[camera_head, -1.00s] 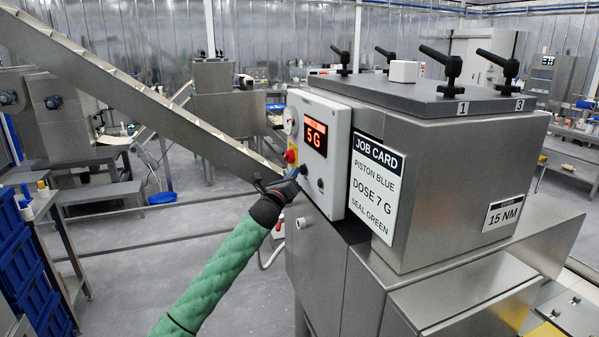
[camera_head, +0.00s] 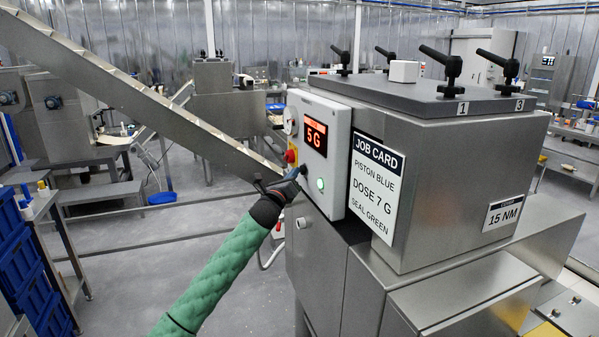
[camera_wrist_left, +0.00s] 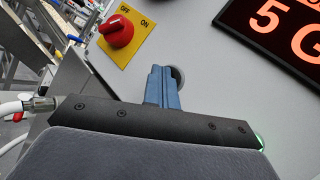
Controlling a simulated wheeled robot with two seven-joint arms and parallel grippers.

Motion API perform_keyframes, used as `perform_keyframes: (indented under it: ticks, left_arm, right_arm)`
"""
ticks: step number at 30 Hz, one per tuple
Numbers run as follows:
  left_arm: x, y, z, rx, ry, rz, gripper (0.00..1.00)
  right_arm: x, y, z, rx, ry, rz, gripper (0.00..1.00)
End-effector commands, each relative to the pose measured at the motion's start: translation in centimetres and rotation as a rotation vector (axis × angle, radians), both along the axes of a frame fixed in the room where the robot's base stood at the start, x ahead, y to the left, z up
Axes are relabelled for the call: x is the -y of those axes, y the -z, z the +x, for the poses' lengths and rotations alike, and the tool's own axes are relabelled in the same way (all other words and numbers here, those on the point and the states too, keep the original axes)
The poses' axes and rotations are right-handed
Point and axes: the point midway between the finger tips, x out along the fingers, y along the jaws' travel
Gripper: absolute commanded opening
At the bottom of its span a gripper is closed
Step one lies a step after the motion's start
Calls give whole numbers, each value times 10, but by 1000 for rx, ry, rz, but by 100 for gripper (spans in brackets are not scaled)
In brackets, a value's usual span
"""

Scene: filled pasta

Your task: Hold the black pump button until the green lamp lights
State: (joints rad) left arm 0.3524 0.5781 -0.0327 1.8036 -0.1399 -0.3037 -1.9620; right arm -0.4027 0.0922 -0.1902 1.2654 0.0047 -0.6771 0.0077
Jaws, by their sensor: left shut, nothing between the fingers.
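My left gripper (camera_head: 298,173) is shut and empty, its fingertips at the front of the control panel (camera_head: 334,125). In the left wrist view its blue fingers (camera_wrist_left: 162,86) point at the panel and overlap a dark round button (camera_wrist_left: 179,74), mostly hidden behind them. The black pump button (camera_head: 304,170) shows as a small dark spot at the fingertips in the head view. Exact contact is hard to see. The green lamp (camera_head: 320,184) glows just right of and below the fingertips. A green glow also shows at the gripper's edge in the left wrist view (camera_wrist_left: 261,141).
A red rotary switch (camera_wrist_left: 117,30) on a yellow OFF/ON plate sits left of the fingers. The display (camera_head: 315,138) reads 5 G. A job card (camera_head: 375,188) reads dose 7 G. A sloping metal conveyor (camera_head: 130,85) passes behind the arm.

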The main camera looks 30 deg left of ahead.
Motion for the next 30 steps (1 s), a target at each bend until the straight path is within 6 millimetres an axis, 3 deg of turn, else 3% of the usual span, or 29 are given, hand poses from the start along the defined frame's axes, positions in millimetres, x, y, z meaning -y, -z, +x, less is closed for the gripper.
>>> perform_keyframes:
  ticks: [13, 30]
  left_arm:
    - [0, 0, 0, 0, 0, 0, 0]
    - [0, 0, 0, 0, 0, 0, 0]
  right_arm:
    - [-9, 0, 0, 0, 4, 9, 28]
    - [5, 0, 0, 0, -2, -6, 28]
